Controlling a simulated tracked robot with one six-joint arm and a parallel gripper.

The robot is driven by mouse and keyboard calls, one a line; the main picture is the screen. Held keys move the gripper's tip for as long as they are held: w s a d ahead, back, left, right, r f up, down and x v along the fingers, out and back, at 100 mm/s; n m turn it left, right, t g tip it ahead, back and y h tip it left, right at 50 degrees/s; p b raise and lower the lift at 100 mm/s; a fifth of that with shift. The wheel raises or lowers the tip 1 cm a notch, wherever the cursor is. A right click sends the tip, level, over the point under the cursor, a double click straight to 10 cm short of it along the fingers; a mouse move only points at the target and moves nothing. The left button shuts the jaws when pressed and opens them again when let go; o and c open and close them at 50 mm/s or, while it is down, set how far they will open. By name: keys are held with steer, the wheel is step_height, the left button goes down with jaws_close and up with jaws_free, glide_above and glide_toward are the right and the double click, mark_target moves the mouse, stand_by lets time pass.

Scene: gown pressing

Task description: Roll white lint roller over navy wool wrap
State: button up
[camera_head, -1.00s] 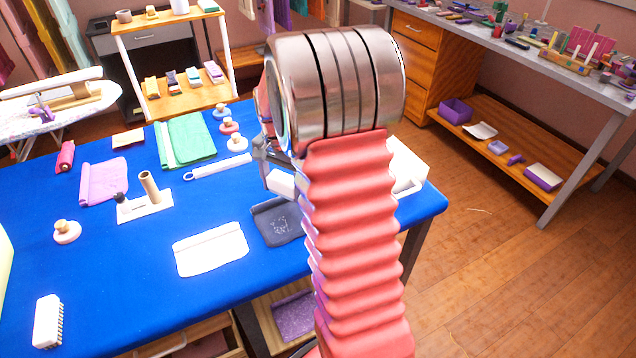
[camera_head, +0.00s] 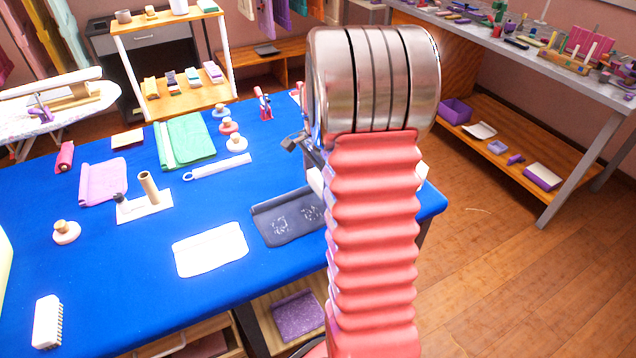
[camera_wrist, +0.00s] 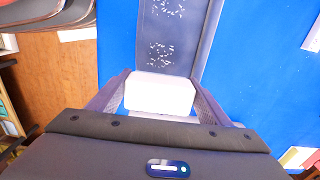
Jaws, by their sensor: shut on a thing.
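The navy wool wrap (camera_head: 290,217) lies flat on the blue table, with pale lint in two patches. It fills the top middle of the wrist view (camera_wrist: 182,30), and both lint patches show there. My gripper (camera_wrist: 160,92) is shut on the white lint roller (camera_wrist: 160,94), which sits between its two dark fingers. The roller is over or right beside the near part of the wrap. I cannot tell whether it touches the cloth. In the head view my pink arm hides most of the gripper, and only a white bit of the roller (camera_head: 315,180) shows.
The blue table (camera_head: 120,285) also bears a white cloth (camera_head: 210,250), a green folded cloth (camera_head: 190,140), a pink cloth (camera_head: 104,182), a stand with an upright tube (camera_head: 150,190), a white brush (camera_head: 47,322) and a long white stick (camera_head: 215,168).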

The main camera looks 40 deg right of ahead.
step_height(320, 180, down, 4)
steer(key=shift+f, duration=0.15)
steer(key=shift+w+a+f, duration=0.1)
steer(key=shift+a+f, duration=0.1)
steer(key=shift+a, duration=0.05)
steer(key=shift+w+a, duration=0.55)
steer(key=shift+a, duration=1.95)
steer(key=shift+w+a, duration=0.55)
steer(key=shift+a, duration=2)
steer(key=shift+w+a, duration=0.55)
steer(key=shift+a, duration=1.95)
steer(key=shift+f, duration=0.8)
steer(key=shift+s+d+r, duration=0.1)
steer(key=shift+s+d, duration=0.15)
steer(key=shift+d, duration=0.85)
steer(key=shift+s+d, duration=0.25)
steer(key=shift+d, duration=0.85)
steer(key=shift+d, duration=0.1)
steer(key=shift+s+d, duration=0.25)
steer(key=shift+d, duration=0.8)
steer(key=shift+s+d, duration=0.25)
steer(key=shift+d, duration=0.8)
